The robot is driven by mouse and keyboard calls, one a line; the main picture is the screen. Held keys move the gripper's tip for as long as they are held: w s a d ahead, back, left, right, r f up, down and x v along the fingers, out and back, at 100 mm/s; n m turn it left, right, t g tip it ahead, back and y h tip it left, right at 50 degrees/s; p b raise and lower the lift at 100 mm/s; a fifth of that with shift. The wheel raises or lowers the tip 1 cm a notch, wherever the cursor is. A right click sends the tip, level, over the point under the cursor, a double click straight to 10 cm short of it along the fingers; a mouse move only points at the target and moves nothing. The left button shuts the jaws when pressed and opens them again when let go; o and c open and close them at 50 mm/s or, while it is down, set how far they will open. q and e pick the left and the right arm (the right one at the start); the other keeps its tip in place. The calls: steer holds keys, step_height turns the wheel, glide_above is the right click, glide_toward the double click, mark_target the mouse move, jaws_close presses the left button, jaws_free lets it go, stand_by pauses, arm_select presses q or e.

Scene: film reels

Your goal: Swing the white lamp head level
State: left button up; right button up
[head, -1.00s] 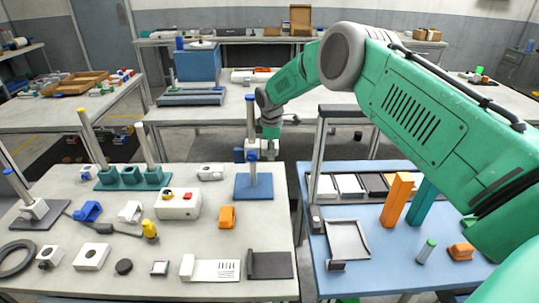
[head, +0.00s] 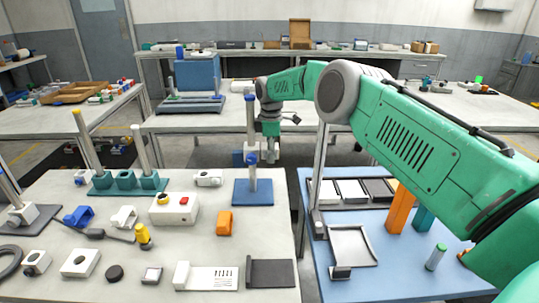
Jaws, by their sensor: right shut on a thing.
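A stand with a blue base (head: 253,193) and an upright post (head: 251,120) stands at the back right of the near left table. A blue clamp (head: 251,158) sits partway up the post. My right gripper (head: 271,150) points down just right of the post, shut on a small pale part beside the clamp. This part appears to be the white lamp head; the fingers hide much of it, and I cannot tell its exact tilt. My left gripper is out of view.
A white box with buttons (head: 173,209), an orange block (head: 225,222) and a white fitting (head: 208,178) lie on the same table. A tall pole (head: 319,185) rises from the blue table (head: 400,276) at right. My right arm hides part of that table.

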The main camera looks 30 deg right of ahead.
steer(key=shift+d, duration=0.15)
steer(key=o, duration=1)
steer(key=shift+o, duration=0.9)
steer(key=shift+d+f, duration=0.1)
